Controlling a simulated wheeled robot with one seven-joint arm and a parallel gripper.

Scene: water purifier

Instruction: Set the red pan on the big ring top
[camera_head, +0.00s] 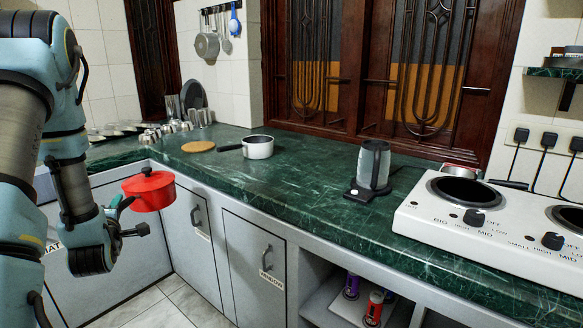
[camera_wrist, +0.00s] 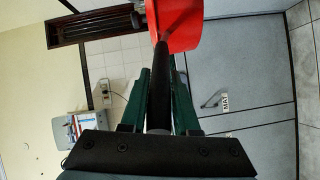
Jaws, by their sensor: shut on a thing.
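The red pan (camera_head: 150,190) is at the left of the head view, in front of the lower cabinets and off the counter. My gripper (camera_head: 118,205) is shut on its handle. In the wrist view the dark handle (camera_wrist: 159,90) runs between my gripper's green fingers (camera_wrist: 158,110), and part of the red pan (camera_wrist: 178,25) shows at the top. The big ring (camera_head: 466,191) is the round dark plate at the left of the white stove (camera_head: 420,222), marked BIG. Its top looks bare. The pan is far to the left of it.
A green counter (camera_head: 300,190) runs between pan and stove. Another pan (camera_head: 460,171) shows behind the stove. The mid-counter is clear.

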